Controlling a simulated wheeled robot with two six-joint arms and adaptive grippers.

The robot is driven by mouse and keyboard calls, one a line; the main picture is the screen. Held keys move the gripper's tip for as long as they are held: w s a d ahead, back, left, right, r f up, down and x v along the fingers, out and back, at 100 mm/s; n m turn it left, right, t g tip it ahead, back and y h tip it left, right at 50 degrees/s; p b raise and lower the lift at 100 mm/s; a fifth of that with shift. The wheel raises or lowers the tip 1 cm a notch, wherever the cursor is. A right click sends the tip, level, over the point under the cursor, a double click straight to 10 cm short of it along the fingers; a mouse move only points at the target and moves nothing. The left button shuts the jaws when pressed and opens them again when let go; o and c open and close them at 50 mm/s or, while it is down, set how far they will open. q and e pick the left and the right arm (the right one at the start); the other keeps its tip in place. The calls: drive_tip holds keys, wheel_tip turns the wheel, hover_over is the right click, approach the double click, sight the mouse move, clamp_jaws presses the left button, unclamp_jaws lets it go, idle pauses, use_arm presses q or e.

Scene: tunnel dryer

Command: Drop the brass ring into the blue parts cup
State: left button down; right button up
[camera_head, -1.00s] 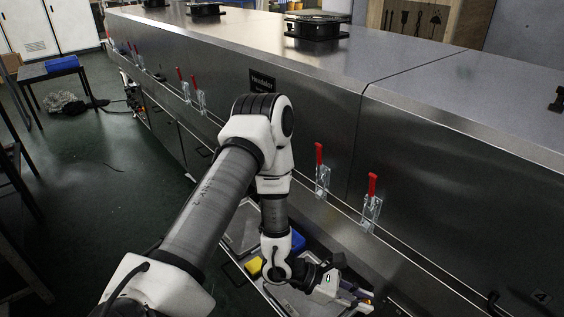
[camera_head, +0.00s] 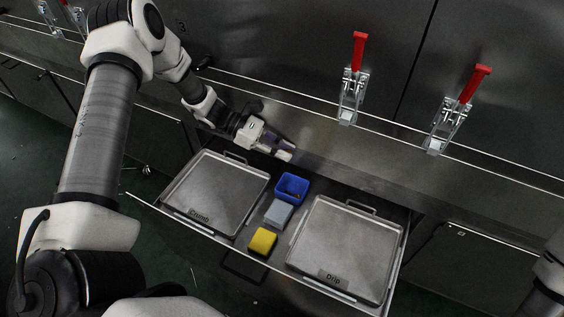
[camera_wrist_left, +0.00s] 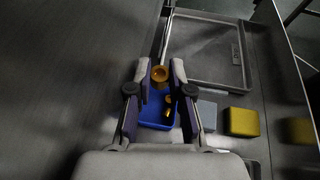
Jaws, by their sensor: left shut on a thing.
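My left gripper (camera_head: 284,152) is at the back of the open drawer, above and just behind the blue parts cup (camera_head: 292,186). In the left wrist view, the gripper (camera_wrist_left: 160,76) is shut on the brass ring (camera_wrist_left: 160,74), which shows as a gold round piece between the fingertips. The blue cup (camera_wrist_left: 152,124) lies below the fingers there, partly hidden by them. Small gold pieces (camera_wrist_left: 168,102) show inside the cup. The ring's height above the cup is hard to tell. The ring is not clear in the head view. My right gripper is out of view.
The Crumb tray (camera_head: 214,190) is left and the Drip tray (camera_head: 345,245) right. Red-handled clamps (camera_head: 358,52) (camera_head: 476,84) stand on the dryer wall behind.

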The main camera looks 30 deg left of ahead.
use_arm(q)
wheel_tip(320, 180, down, 6)
drive_tip(key=b, duration=0.3)
drive_tip(key=shift+b, duration=0.35)
drive_tip(key=c, duration=1)
unclamp_jaws()
drive_tip(key=shift+a, duration=0.1)
drive_tip(key=v, duration=1.2)
drive_tip(key=shift+s, duration=0.1)
